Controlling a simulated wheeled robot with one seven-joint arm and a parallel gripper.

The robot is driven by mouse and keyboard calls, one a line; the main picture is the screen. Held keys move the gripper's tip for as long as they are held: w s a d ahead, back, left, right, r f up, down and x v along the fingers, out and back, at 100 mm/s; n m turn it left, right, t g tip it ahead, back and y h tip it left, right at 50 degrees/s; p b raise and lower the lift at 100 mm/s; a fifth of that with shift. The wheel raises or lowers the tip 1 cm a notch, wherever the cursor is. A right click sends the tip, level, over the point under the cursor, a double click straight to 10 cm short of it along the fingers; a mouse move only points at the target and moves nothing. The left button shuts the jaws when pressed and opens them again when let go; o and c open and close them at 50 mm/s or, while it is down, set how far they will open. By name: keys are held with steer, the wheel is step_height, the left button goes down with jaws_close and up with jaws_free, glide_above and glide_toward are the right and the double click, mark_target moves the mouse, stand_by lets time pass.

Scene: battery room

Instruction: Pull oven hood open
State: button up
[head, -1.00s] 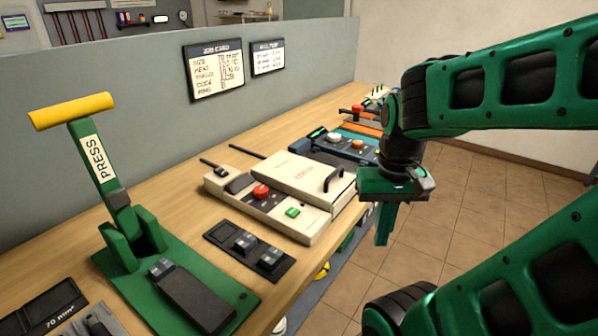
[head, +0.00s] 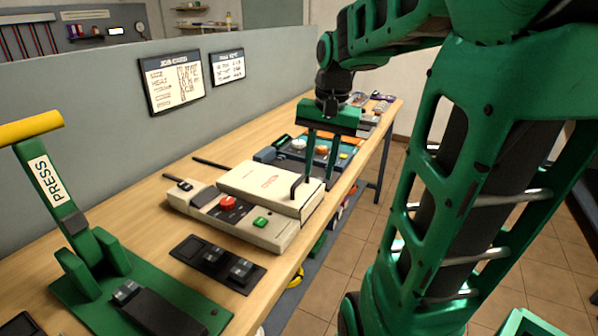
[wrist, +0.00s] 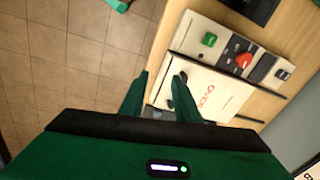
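The oven (head: 235,222) is a cream box on the bench with a red knob, a green button and a flat cream hood (head: 262,178), which lies closed. A dark bar handle (head: 299,188) stands at the hood's front right edge. My gripper (head: 319,181) is open, pointing down at that edge, with its left finger close to the handle. In the wrist view the hood (wrist: 205,92) lies beyond my fingers (wrist: 162,75), and the right finger hides most of the handle. I cannot tell whether that finger touches it.
A green press with a yellow grip (head: 40,175) stands at the near left. A black tray (head: 218,263) lies before the oven. A blue tool case (head: 283,152) sits behind it. Job cards (head: 172,82) hang on the grey partition. Tiled floor (head: 345,245) lies right of the bench.

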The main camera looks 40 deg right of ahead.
mark_target(304, 177)
steer(key=w+d+r+m, duration=0.2)
steer(key=w+d+r, duration=0.2)
steer(key=w, duration=0.4)
steer(key=shift+m+t, duration=0.3)
steer(key=f, duration=0.3)
steer(key=w+f, duration=0.1)
steer(key=f, duration=0.7)
steer(key=shift+w+a, duration=0.25)
steer(key=shift+a, duration=0.1)
steer(key=shift+c, duration=0.2)
jaws_close()
